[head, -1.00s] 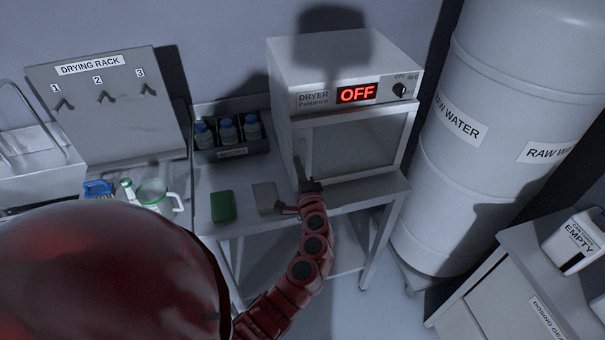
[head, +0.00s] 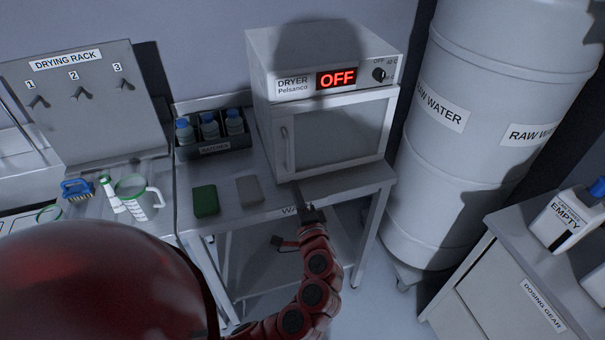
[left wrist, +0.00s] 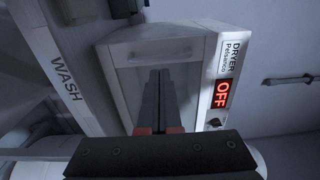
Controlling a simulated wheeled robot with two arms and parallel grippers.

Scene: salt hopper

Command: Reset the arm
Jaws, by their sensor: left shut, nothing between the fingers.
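My left gripper (head: 298,190) is shut and empty. It stands in front of the bench's front edge, just below the dryer. The white dryer (head: 322,60) stands on the bench, its display (head: 337,78) reading OFF. Its door (head: 340,133) with a dark window looks closed, with a handle (head: 285,145) on its left side. In the left wrist view, the two fingers (left wrist: 160,80) lie together and point towards the dryer door (left wrist: 185,85), apparently apart from it. My right gripper is not in view.
On the bench (head: 245,214) lie a green block (head: 205,201), a grey block (head: 249,190) and a rack (head: 213,150) of blue-capped bottles. A drying rack (head: 85,105) is at left. A raw water tank (head: 470,150) and dosing cabinet (head: 515,285) stand right.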

